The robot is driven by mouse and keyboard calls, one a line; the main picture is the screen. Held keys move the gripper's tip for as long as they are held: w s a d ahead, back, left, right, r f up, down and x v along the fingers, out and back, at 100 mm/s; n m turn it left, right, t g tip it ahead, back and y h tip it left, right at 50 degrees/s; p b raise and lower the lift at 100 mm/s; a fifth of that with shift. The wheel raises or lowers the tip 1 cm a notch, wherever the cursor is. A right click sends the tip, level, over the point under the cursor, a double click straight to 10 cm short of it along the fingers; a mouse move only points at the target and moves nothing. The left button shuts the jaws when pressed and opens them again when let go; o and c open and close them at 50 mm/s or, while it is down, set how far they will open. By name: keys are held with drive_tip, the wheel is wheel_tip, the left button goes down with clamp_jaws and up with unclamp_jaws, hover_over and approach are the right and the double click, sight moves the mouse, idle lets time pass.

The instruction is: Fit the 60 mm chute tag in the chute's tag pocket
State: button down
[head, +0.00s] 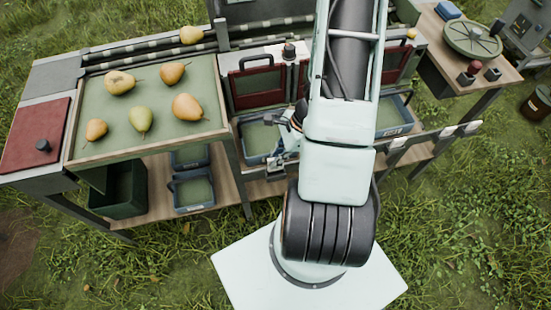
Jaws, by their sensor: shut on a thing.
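My gripper (282,158) is low at the front of the bench, by the front rail, just left of my arm. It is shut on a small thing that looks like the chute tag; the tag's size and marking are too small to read. Behind it are red-framed chute gates (257,82), one left of my arm and one partly showing to its right (398,62). My arm covers the middle of the bench. I cannot make out the tag pocket.
Pale tags (398,142) sit along the front rail (425,136) at right. Blue bins (260,138) stand below the gates. A green sorting tray (160,125) with several pears is at left. A round-lidded item (472,38) stands on the right table. Grass lies in front.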

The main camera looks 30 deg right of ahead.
sight(273, 170)
drive_tip(key=shift+f, duration=0.2)
drive_tip(key=shift+f+b, duration=0.35)
drive_tip(key=shift+b, duration=0.25)
drive_tip(key=shift+f+b, duration=0.6)
drive_tip(key=shift+b, duration=0.05)
drive_tip(key=shift+f+b, duration=0.35)
drive_tip(key=shift+b, duration=0.05)
drive_tip(key=shift+f+b, duration=0.9)
drive_tip(key=shift+b, duration=0.25)
idle(0.4)
drive_tip(key=c, duration=2)
unclamp_jaws()
drive_tip(key=shift+o, duration=0.6)
